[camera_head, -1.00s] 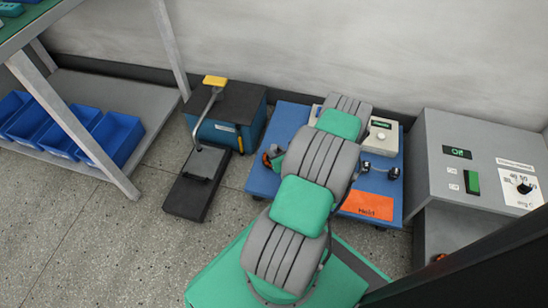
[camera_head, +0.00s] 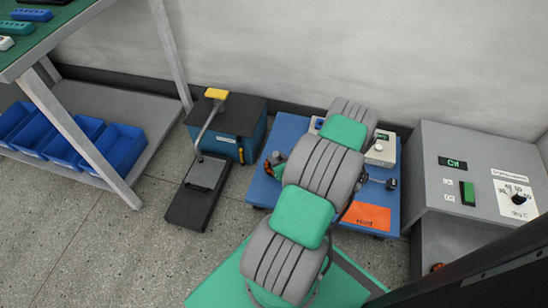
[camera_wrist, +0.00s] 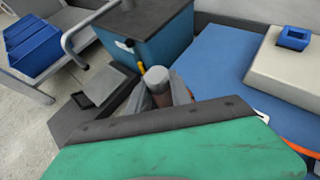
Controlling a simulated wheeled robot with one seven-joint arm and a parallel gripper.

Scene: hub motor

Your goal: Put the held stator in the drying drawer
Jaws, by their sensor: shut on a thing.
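The held stator (camera_wrist: 155,80) is a grey cylinder with a brown band below, upright in the wrist view, against the floor beside a blue cart. My gripper (camera_wrist: 161,102) is shut on it; its fingers are mostly hidden behind my green-and-grey wrist cover. A grey heater cabinet (camera_head: 425,182) with a green switch and a temperature dial stands at the right. I cannot make out an open drawer.
The blue cart (camera_head: 287,130) carries a beige instrument (camera_head: 381,152) and an orange "Hold" card (camera_head: 366,217). Left of it are a blue and black box (camera_head: 228,147) and a black lever press (camera_head: 190,205). Blue bins (camera_head: 121,147) sit on a shelf. Floor shows between shelf and press.

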